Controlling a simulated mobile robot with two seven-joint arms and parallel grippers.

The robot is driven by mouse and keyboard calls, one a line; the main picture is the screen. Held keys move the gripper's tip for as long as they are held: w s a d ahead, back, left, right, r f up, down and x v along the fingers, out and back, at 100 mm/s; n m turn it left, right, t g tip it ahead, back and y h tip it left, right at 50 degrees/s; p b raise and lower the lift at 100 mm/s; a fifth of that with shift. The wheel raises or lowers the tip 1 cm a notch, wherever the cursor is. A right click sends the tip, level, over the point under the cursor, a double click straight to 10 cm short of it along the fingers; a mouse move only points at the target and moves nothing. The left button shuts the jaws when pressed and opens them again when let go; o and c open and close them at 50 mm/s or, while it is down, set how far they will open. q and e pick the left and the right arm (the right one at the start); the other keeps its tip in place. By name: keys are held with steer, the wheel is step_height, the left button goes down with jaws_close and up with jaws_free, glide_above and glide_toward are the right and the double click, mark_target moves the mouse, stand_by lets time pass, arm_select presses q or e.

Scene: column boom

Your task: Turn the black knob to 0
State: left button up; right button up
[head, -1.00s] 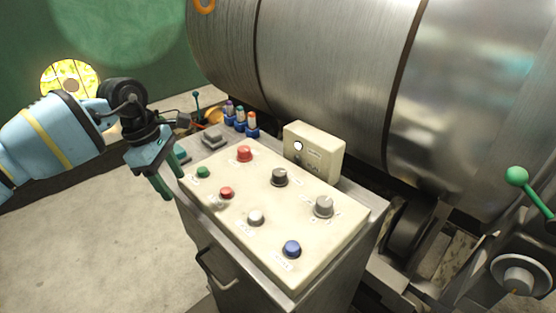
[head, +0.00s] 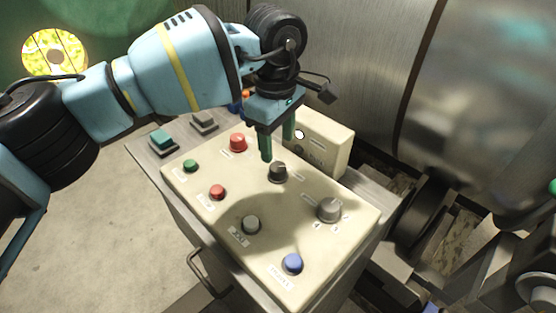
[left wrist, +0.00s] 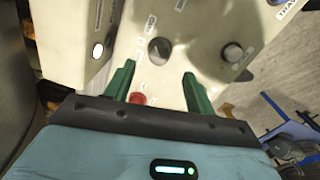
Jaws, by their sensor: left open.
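The black knob (head: 278,171) stands on the cream control panel (head: 205,220), towards its far side. It also shows in the left wrist view (left wrist: 159,51), just beyond the fingertips and roughly between their lines. My left gripper (head: 277,147) is open, its green fingers pointing down at the panel close to the black knob. Nothing is between the fingers, and I cannot tell their exact height above the knob. The knob's marks are too small to read. My right gripper is not in view.
A grey knob (head: 330,210), a large red button (head: 237,142), a small red button (head: 217,191), a green button (head: 191,165), a white button (head: 251,224) and a blue button (head: 292,263) share the panel. A cream box (head: 333,152) stands close behind the gripper.

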mark_target(278, 166)
arm_select(q)
step_height(278, 166, down, 7)
steer(key=shift+w+r, duration=0.15)
stand_by(0.4)
steer(key=c, duration=1)
